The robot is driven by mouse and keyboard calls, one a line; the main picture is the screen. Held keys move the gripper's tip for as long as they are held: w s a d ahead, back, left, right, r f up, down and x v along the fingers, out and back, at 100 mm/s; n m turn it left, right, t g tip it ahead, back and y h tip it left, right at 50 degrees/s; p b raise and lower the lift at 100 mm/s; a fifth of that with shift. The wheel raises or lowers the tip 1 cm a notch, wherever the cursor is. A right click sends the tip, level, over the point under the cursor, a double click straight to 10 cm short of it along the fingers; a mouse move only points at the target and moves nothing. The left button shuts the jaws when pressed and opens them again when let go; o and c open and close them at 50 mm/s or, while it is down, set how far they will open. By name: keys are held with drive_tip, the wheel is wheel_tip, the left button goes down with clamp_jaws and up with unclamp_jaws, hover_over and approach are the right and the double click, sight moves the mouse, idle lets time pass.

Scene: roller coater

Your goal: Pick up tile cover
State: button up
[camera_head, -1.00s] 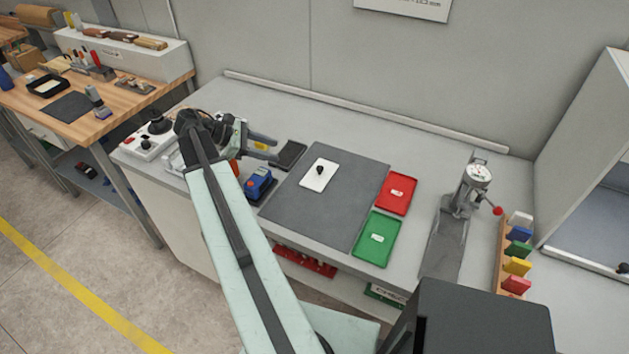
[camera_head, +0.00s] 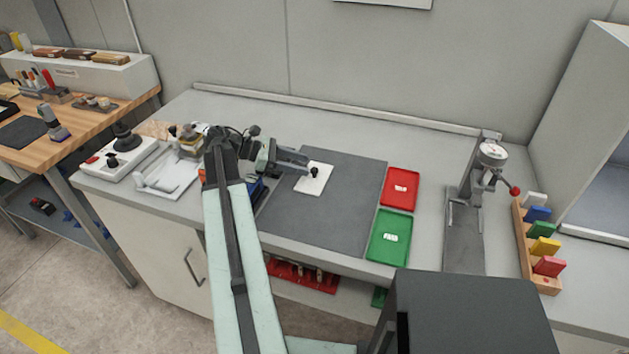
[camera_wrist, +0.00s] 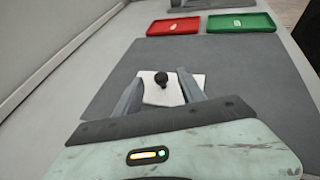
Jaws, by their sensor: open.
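The tile cover is a white square plate (camera_head: 313,181) with a black knob on top. It lies on the dark grey mat (camera_head: 345,220), towards the mat's left back part. My gripper (camera_head: 308,166) is open and empty at the cover, seen from above. In the wrist view the white cover (camera_wrist: 160,93) lies ahead between my two grey fingers (camera_wrist: 162,92), with the knob standing up near its middle. I cannot tell how high the fingers are above the mat.
A red tray (camera_head: 400,189) and a green tray (camera_head: 389,237) lie at the mat's right. Further right are a gauge stand (camera_head: 466,215) and a wooden rack (camera_head: 537,250) of coloured blocks. A white control box (camera_head: 117,160) stands left. The mat's right part is clear.

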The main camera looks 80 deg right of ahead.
sight(314, 169)
drive_tip(key=b+x, duration=0.1)
drive_tip(key=x, duration=0.1)
drive_tip(key=f+b+x, duration=0.1)
drive_tip(key=x, duration=0.2)
drive_tip(key=shift+w+a+b, duration=0.1)
drive_tip(key=shift+w+b, duration=0.1)
drive_tip(key=shift+b, duration=0.2)
drive_tip(key=shift+s, duration=0.15)
clamp_jaws()
drive_tip(key=shift+r, duration=0.1)
wheel_tip(314, 169, up, 10)
drive_tip(key=p, duration=1)
drive_tip(key=shift+r, duration=0.1)
